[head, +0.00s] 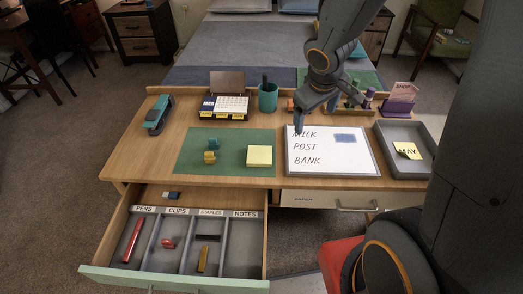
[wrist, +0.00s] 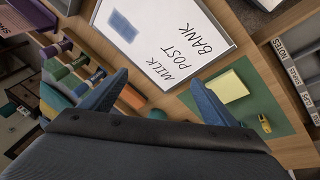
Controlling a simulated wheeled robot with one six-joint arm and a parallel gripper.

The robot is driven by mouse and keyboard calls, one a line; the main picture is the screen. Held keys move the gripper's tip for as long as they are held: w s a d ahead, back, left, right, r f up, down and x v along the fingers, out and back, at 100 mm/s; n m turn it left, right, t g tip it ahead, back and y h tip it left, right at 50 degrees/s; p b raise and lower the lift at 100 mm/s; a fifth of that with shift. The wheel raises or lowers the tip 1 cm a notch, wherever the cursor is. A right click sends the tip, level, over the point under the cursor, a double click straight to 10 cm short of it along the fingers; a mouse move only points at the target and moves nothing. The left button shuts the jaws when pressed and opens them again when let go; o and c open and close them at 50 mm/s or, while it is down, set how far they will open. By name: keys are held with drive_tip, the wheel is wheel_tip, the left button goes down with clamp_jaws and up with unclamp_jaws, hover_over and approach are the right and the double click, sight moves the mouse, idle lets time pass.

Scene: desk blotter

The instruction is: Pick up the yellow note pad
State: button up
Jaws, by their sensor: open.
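The yellow note pad (head: 259,156) is a square stack lying flat on the right part of the green desk blotter (head: 205,137). In the wrist view the pad (wrist: 234,86) is right of centre, just beyond the right finger, with nothing in the jaws. My gripper (head: 316,112) is open and empty above the back left part of the whiteboard (head: 335,166), up and to the right of the pad. In the wrist view my gripper (wrist: 160,92) has its two fingers spread wide apart.
The front-left drawer (head: 170,284) is pulled open. A grey tray (head: 405,134) holds a "MAY" note at right.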

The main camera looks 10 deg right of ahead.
drive_tip(key=w+a+n+t+y+p, duration=0.1)
drive_tip(key=w+a+n+p, duration=0.15)
drive_tip(key=w, duration=0.25)
drive_tip(key=n+g+y+p, duration=0.3)
drive_tip(key=n+g+y, duration=0.15)
drive_tip(key=n, duration=0.35)
approach(260, 154)
drive_tip(key=shift+d+r+t+y, duration=0.1)
drive_tip(key=shift+t+y, duration=0.15)
drive_tip(key=shift+t, duration=0.1)
drive_tip(key=shift+s+f+n, duration=0.1)
drive_tip(key=shift+f+n, duration=0.15)
drive_tip(key=x, duration=0.7)
drive_tip(key=shift+s+f, duration=0.2)
drive_tip(key=shift+f, duration=0.1)
drive_tip(key=shift+c, duration=0.2)
drive_tip(key=c, duration=1.2)
